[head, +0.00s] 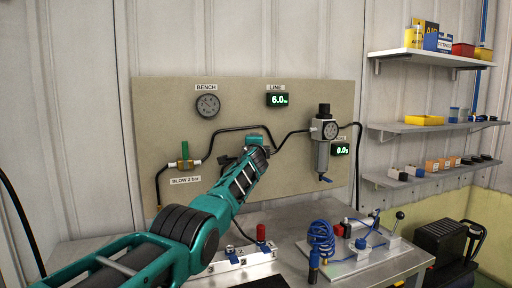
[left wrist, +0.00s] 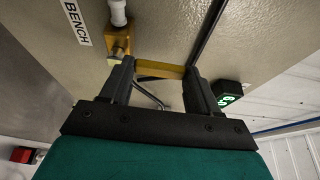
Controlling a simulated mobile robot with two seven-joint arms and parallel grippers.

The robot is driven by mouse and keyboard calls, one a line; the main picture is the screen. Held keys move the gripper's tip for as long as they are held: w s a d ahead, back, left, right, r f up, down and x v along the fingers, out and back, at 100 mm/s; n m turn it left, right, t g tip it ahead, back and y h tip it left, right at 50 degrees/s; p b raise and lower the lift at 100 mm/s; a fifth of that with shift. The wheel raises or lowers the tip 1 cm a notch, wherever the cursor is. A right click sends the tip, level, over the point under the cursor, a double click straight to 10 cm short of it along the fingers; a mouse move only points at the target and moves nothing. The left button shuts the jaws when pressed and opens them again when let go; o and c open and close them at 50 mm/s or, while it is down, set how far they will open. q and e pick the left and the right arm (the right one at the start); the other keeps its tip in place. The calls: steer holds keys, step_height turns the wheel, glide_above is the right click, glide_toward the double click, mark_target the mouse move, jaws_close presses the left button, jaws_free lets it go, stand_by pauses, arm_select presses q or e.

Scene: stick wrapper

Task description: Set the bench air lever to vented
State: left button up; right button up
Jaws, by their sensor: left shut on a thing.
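My left gripper (head: 256,144) is at the middle of the beige wall panel and hides the fitting behind it in the head view. In the left wrist view the gripper (left wrist: 160,80) has a dark finger on each side of a yellow bar (left wrist: 160,69), apparently the bench air lever, and is shut on it. A brass fitting (left wrist: 118,42) with a white cap sits beside it, near a label reading BENCH (left wrist: 76,22). The lever's position marks cannot be seen. My right gripper is not in view.
The panel (head: 160,100) also carries the BENCH gauge (head: 207,105), a green blow-off lever (head: 184,152), a LINE display (head: 278,99) reading 6.0 and a regulator (head: 323,140). Black hoses run along it. Fixtures and a blue coiled hose (head: 321,238) stand on the bench below.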

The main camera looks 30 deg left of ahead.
arm_select(q)
steer(key=shift+r, duration=0.1)
steer(key=o, duration=1.5)
steer(key=shift+d, duration=0.15)
steer(key=shift+p+v, duration=0.65)
steer(key=shift+v, duration=5.7)
